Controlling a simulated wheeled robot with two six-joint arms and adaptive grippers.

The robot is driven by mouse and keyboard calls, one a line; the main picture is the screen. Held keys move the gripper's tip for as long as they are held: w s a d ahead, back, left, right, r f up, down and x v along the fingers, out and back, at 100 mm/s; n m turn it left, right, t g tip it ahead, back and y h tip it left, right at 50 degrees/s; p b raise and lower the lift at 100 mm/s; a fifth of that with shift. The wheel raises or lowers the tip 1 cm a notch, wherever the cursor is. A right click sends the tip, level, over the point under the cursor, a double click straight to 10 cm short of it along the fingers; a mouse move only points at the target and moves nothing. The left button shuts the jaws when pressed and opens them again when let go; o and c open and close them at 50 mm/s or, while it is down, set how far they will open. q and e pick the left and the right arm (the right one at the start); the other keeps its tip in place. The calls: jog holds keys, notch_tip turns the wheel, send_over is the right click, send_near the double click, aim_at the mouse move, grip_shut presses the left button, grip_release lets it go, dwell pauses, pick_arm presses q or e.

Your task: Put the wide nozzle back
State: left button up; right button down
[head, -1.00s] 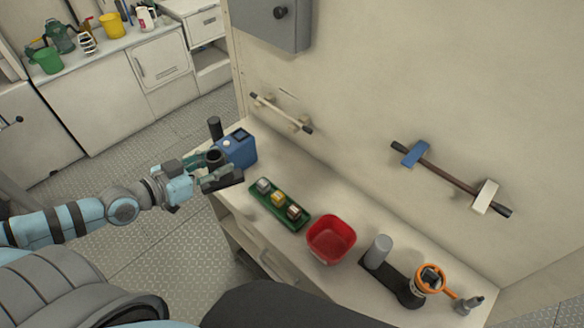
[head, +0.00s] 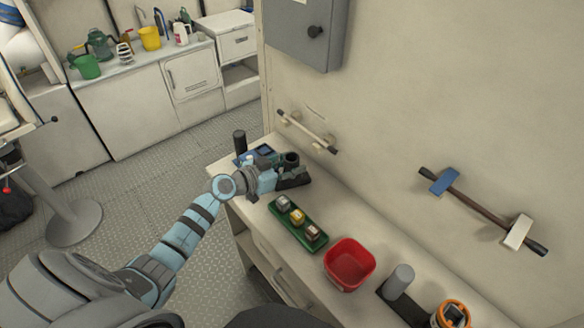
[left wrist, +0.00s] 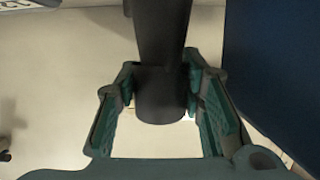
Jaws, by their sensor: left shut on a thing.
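My left gripper (head: 290,170) is shut on a dark tube-like piece (head: 291,158), which I take to be the wide nozzle. It is above the back-left part of the bench, just right of the blue box (head: 262,151). In the left wrist view the dark piece (left wrist: 160,95) sits between the green-padded fingers (left wrist: 160,100), and its wider part runs up out of the picture. Its far end is hidden in the head view. My right gripper is not in view.
A green tray (head: 288,232) with 3 small blocks lies in front of the gripper. A dark upright post (head: 239,141) stands by the blue box. A wall rail (head: 307,132) is close behind.

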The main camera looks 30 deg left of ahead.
pick_arm(q)
jog(key=shift+w+d+f, duration=0.1)
jog(key=shift+w+f, duration=0.2)
jog(key=shift+f, duration=0.1)
jog(key=shift+f, duration=0.1)
jog(key=shift+s+f, duration=0.1)
jog(key=o, duration=1)
